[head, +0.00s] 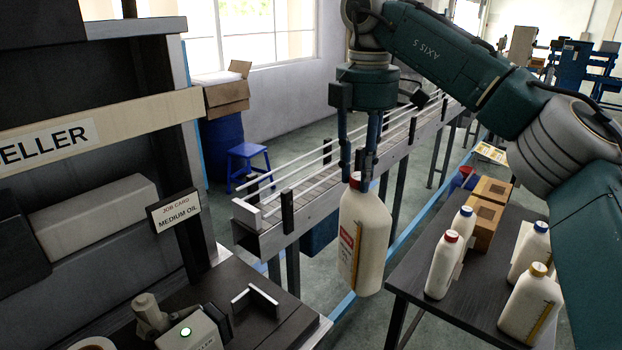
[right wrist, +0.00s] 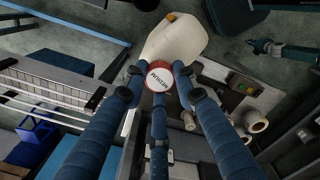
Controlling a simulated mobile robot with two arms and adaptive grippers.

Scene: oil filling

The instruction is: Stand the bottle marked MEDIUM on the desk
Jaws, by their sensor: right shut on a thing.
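My right gripper (head: 357,168) is shut on the neck and red cap of a large cream bottle (head: 364,238). The bottle hangs nearly upright in the air, between the dark desk (head: 262,325) at the lower left and the table at the right. In the right wrist view the fingers close around the red-rimmed cap (right wrist: 159,76), whose white top appears to read MEDIUM. The bottle's body (right wrist: 178,38) shows beyond it. A job card (head: 175,213) reading MEDIUM OIL is mounted above the desk.
A dark table (head: 458,318) at the right carries several capped bottles and brown boxes. A railed conveyor (head: 300,205) runs behind the held bottle. Bare desk surface surrounds the bracket.

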